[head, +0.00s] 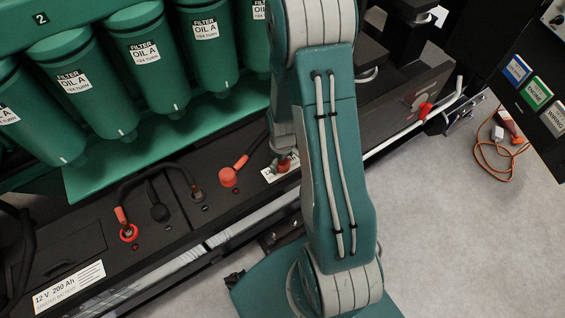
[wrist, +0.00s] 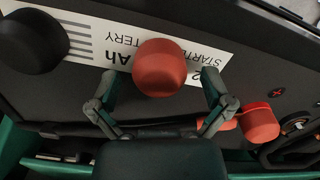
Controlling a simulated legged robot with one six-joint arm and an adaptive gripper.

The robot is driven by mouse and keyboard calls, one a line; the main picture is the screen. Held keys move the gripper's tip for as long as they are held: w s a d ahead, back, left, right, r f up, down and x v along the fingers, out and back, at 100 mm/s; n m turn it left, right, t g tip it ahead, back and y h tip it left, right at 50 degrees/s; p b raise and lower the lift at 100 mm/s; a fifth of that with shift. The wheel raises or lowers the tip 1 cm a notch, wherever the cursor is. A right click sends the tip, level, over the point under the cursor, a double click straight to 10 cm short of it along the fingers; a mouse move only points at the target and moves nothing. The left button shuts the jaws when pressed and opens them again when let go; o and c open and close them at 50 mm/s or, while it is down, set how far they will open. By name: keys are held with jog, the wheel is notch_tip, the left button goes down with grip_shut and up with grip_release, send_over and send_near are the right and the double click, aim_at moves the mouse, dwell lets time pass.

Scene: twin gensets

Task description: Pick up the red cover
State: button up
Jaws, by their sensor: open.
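A rounded red cover (wrist: 160,66) stands on the dark battery top in the wrist view, in front of a white battery label. My gripper (wrist: 159,84) is open, with one finger on each side of this cover. I see gaps between the fingers and the cover, so they do not appear to touch it. In the head view a red cover (head: 284,166) shows beside the label, partly hidden by my arm. My gripper is mostly hidden there. A second red cover (wrist: 259,122) with a red sleeve lies to the right in the wrist view; it also shows in the head view (head: 229,176).
A black cap (wrist: 32,40) sits left of the cover. Green oil filters (head: 146,48) hang over the batteries. Black cables (head: 150,178) and a red-ringed terminal (head: 129,233) are at left. An orange cord (head: 490,160) lies on the open grey floor at right.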

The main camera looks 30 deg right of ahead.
jog(key=shift+a+f, duration=0.1)
jog(key=shift+c, duration=0.3)
jog(key=c, duration=0.9)
